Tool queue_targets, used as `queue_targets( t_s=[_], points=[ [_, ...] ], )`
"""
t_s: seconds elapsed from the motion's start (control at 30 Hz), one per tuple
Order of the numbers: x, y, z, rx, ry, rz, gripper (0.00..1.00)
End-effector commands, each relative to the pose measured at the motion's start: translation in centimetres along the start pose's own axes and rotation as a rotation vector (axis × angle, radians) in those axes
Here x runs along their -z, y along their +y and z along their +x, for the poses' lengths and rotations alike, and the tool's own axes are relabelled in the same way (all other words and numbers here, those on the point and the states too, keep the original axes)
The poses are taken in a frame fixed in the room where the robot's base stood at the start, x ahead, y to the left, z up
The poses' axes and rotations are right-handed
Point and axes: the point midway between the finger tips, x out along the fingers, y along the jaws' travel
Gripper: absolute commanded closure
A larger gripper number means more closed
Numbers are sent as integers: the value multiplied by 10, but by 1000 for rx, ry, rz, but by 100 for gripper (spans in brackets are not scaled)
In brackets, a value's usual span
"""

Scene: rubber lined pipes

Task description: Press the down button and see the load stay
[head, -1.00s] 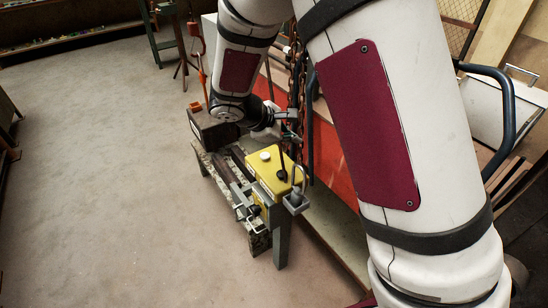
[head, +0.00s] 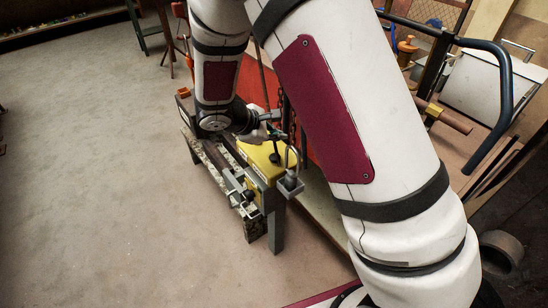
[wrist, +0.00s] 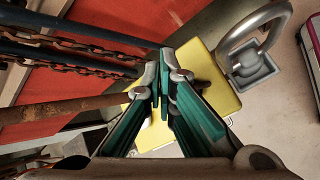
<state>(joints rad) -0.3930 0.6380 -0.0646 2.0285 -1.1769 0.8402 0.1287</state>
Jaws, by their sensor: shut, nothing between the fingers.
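A yellow box (head: 262,165) sits on the end of a narrow stand, with a black knob-like part (head: 275,158) on its top. The yellow box also shows in the wrist view (wrist: 222,98), under and beyond the fingertips. My gripper (head: 272,132) is shut and empty over the box's far edge. In the wrist view, my gripper (wrist: 164,76) has its teal-sided fingers together in front of the yellow face. I cannot tell whether the tips touch it. No button is clearly visible; the fingers and wrist hide part of the box top. I cannot identify the load.
A grey block with a metal loop (head: 289,184) stands beside the box, close to my gripper in the wrist view (wrist: 252,64). Rusty chains (wrist: 75,62) and a rusty rod (wrist: 70,108) lie to the left there. Open floor (head: 100,190) is left of the stand.

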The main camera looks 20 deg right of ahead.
Motion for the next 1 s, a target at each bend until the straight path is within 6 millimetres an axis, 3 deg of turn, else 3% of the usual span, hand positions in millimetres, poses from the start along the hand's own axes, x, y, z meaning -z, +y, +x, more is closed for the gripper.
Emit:
queue_targets(
  t_s=[0.4,1.0],
  points=[
    [24,-22,32,0,0,-1,100],
    [25,-25,35,0,0,0,100]
  ],
)
